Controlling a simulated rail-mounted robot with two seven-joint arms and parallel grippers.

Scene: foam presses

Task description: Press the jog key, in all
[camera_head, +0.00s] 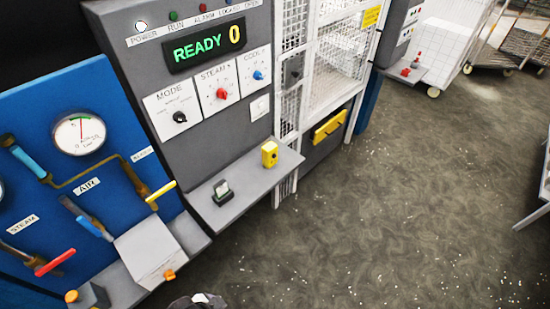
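I see no readable jog label. Below the knobs, a small white switch plate (259,107) sits on the panel. On the grey ledge (236,186) below stand a small dark-and-pale key or switch (222,192) and a yellow box (269,153) with a dark spot on its face. I cannot tell which of these is the jog key. Neither gripper is clearly in view; a grey-and-white part cut off at the bottom edge may be mine.
A blue panel (40,110) with a gauge (80,134), pipes and valve handles is at left. A pale box (148,249) with an orange knob sits below it. A white mesh cage (338,60) stands right of the ledge. The floor (390,210) at right is largely clear.

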